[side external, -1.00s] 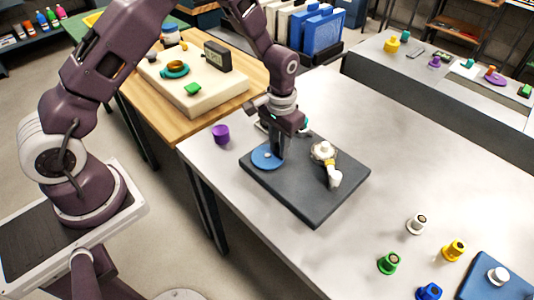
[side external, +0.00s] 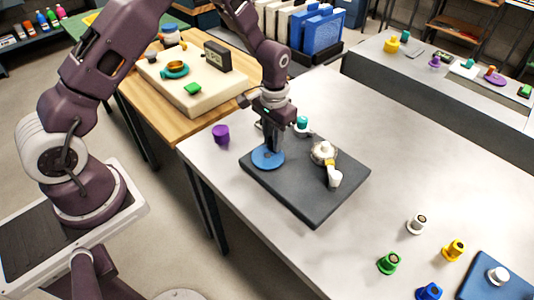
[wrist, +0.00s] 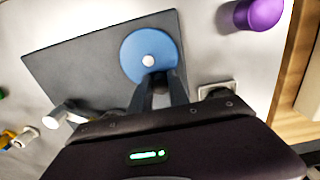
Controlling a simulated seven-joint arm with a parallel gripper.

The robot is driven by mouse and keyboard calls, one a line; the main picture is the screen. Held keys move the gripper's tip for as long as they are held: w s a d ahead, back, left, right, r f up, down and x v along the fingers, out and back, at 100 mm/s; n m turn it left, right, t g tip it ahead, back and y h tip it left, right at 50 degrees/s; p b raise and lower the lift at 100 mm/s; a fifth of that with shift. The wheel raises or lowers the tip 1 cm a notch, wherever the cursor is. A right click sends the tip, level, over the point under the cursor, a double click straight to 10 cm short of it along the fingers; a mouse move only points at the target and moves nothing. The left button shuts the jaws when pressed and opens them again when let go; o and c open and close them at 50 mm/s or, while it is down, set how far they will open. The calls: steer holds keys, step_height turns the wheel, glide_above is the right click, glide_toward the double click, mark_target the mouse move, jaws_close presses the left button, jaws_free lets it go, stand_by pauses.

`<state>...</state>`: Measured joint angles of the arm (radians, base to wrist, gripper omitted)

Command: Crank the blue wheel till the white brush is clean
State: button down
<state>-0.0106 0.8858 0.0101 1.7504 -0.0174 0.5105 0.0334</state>
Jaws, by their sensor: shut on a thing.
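The blue wheel (side external: 268,158) lies flat on a dark board (side external: 310,195), near its left corner. In the wrist view the wheel (wrist: 135,50) shows a white hub. My gripper (wrist: 160,95) reaches down to the wheel's edge, with its fingers shut on a small dark crank handle. In the side view my gripper (side external: 273,146) hides part of the wheel. A white fitting (side external: 323,152) with a pale angled piece stands on the board, right of the wheel; I cannot tell whether it is the white brush. A white-topped piece (side external: 416,224) stands on the table to the right.
A purple cup (side external: 221,134) stands left of the board. A teal-topped piece (side external: 302,123) is behind my gripper. Green (side external: 389,263), yellow (side external: 454,250) and blue (side external: 429,291) pieces stand at the front right.

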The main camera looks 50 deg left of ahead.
steer(key=shift+w+a+r, duration=0.1)
steer(key=shift+a+r, duration=0.05)
steer(key=shift+a, duration=0.35)
steer(key=shift+s+a, duration=0.45)
steer(key=shift+s, duration=0.25)
